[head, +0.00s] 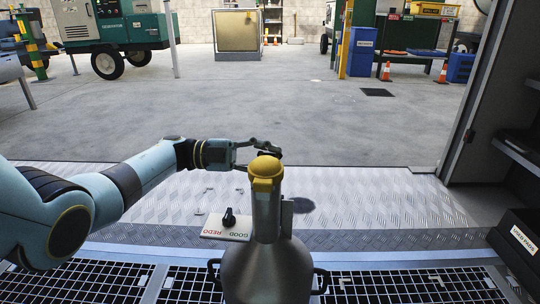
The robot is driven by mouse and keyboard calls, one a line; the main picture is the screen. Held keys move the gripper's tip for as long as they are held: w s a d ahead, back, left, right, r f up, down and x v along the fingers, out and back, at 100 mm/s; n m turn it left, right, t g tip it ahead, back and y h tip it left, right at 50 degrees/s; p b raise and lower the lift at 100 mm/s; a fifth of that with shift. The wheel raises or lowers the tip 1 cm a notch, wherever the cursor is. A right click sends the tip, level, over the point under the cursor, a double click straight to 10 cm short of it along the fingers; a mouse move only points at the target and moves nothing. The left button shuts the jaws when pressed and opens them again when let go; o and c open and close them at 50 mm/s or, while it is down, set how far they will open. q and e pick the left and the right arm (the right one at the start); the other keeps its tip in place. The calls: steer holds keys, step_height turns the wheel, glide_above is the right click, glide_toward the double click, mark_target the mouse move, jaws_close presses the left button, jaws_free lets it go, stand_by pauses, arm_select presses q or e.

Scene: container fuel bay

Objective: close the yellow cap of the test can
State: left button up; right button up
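The test can (266,268) is a grey metal can with a tall neck and dark side handles, upright in front of me. I cannot tell whether the cap is fully seated. My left gripper (267,154) reaches in from the left, its fingers just behind the top of the cap. My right gripper is not in view.
A plate marked GOOD and REDO (226,229) with a black knob lies left of the neck. Metal grating (400,287) runs along the front. A black bin (518,245) stands at the right, beside a container wall. The concrete floor beyond is largely clear.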

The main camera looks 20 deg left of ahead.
arm_select(q)
steer(key=shift+o, duration=1.4)
steer(key=shift+a, duration=0.1)
steer(key=v, duration=1.2)
